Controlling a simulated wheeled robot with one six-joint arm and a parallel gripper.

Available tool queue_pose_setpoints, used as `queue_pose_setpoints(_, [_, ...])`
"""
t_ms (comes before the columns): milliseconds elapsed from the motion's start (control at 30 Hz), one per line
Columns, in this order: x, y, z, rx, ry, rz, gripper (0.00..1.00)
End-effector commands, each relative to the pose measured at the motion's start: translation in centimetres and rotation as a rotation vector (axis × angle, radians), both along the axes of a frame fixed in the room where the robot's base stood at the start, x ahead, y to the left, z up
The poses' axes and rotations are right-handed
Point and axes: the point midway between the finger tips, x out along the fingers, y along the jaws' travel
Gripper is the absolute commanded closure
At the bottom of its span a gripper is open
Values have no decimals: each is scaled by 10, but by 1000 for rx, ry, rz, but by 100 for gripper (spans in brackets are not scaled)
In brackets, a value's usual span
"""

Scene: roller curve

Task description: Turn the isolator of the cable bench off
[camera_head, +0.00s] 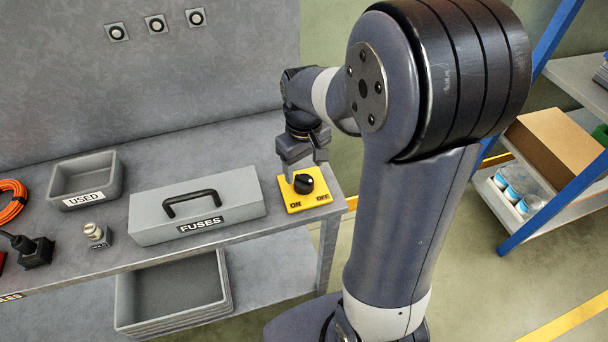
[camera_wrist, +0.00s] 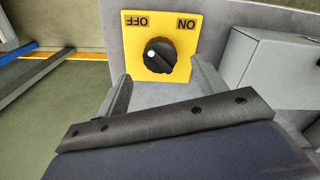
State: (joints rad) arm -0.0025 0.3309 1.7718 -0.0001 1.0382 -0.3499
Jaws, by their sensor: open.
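The isolator is a black rotary knob (camera_head: 304,184) on a yellow plate (camera_head: 292,205), at the right end of the cable bench (camera_head: 90,255). The plate reads ON at its left and OFF at its right in the head view. In the wrist view the knob (camera_wrist: 160,57) shows a white mark on the OFF-label side; its exact setting is hard to tell. My gripper (camera_head: 304,165) is open and empty, just above and behind the knob. In the wrist view its two fingers (camera_wrist: 162,78) stand apart on either side, short of the knob.
A grey FUSES box (camera_head: 150,205) stands left of the plate. Further left are a USED tray (camera_head: 112,190), a small metal part (camera_head: 97,235), a black plug (camera_head: 38,252) and an orange cable coil (camera_head: 12,205). A blue-posted shelf (camera_head: 540,215) stands at right.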

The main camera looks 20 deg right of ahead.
Motion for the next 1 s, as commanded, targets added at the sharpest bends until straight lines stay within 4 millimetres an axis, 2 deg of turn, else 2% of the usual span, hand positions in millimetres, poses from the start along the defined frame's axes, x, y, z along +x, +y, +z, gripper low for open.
queue_pose_setpoints(33, [1, 0, 12, 0, -6, 0, 34])
queue_pose_setpoints(200, [1, 0, 41, 0, -4, 0, 34])
queue_pose_setpoints(400, [0, 0, 56, 0, 0, 1, 34])
queue_pose_setpoints(767, [0, 0, 56, 0, 1, 1, 34])
queue_pose_setpoints(867, [0, 0, 51, 0, 3, 0, 34])
queue_pose_setpoints(1000, [-1, 0, 32, 0, 5, 0, 34])
